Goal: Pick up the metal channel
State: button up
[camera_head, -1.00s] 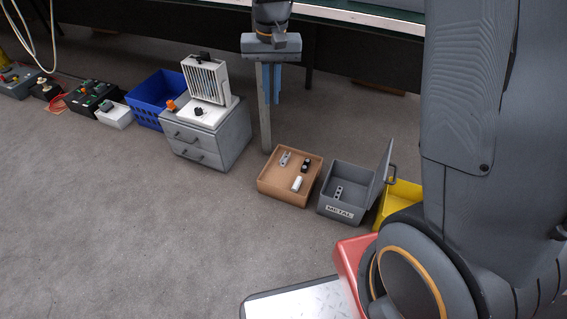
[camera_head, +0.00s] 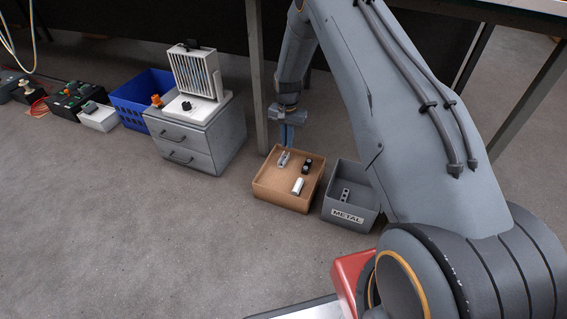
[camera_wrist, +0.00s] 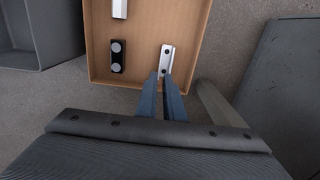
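The metal channel (camera_head: 284,159) is a short light-grey piece with dark holes. It lies in the brown tray (camera_head: 279,199), toward its back left in the head view. In the wrist view the channel (camera_wrist: 167,54) lies just ahead of the fingertips. My gripper (camera_head: 287,146) points down over the tray with its blue fingers close above the channel. In the wrist view my gripper (camera_wrist: 160,76) shows a gap between its two fingers, with the near end of the channel by the tips. I cannot tell if they touch.
A grey METAL bin (camera_head: 361,219) holding a perforated part stands to the right.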

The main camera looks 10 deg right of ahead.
jog(key=shift+s+a+f+b, duration=0.2)
jog(key=shift+f+b, duration=0.85)
jog(key=shift+f, duration=0.75)
jog(key=shift+s+a+f+b, duration=0.15)
jog(key=shift+f+b, duration=0.85)
jog(key=shift+f, duration=0.75)
jog(key=shift+d+r, duration=0.1)
grip_shut()
jog(key=shift+r, duration=0.1)
